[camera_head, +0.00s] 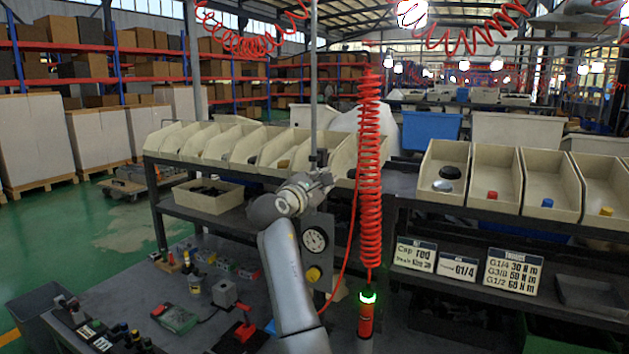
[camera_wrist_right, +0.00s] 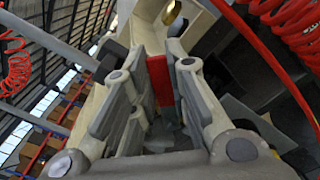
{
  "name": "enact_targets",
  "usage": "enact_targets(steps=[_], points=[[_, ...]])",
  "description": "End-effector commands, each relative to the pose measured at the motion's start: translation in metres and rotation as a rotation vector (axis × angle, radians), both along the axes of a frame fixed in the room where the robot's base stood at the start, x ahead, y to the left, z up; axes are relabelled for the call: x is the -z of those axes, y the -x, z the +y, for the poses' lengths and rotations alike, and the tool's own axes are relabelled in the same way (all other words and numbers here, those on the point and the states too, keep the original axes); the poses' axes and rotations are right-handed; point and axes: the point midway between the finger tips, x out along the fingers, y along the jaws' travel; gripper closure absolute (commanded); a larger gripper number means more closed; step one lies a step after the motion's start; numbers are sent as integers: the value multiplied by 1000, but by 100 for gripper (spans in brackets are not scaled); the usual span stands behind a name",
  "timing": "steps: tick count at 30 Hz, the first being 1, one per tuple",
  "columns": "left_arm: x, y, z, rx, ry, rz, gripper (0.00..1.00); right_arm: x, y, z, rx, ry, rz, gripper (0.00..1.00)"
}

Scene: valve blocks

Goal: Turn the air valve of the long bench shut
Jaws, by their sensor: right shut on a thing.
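The air valve's red handle (camera_wrist_right: 160,80) shows in the right wrist view between the two grey fingers of my right gripper (camera_wrist_right: 166,72). The gripper is shut on it. In the head view my right gripper (camera_head: 322,172) is at the foot of the grey vertical air pipe (camera_head: 314,85), just above a round pressure gauge (camera_head: 315,240). There the gripper and wrist hide the handle, so I cannot tell its angle to the pipe. The long bench (camera_head: 195,216) carries a row of beige bins behind my wrist. My left gripper is not in view.
A red coiled hose (camera_head: 369,180) hangs close right of my gripper, with a red tool (camera_head: 366,318) below it. A yellow knob (camera_head: 313,274) sits under the gauge. Bins (camera_head: 445,172) and signs (camera_head: 510,272) stand at right. A nearer table (camera_head: 135,292) holds tools and blocks.

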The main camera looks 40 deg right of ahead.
Motion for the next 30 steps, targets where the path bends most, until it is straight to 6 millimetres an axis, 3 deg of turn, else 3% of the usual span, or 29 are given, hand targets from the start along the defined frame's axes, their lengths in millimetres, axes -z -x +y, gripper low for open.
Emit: enact_targets(steps=[4,18,30], points=[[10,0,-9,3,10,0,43,11,6,-3,-1,-56,-129,100],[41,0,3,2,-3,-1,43,38,18,-7,1,-221,-521,100],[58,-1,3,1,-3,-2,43,51,19,-8,1,-303,-720,100]])
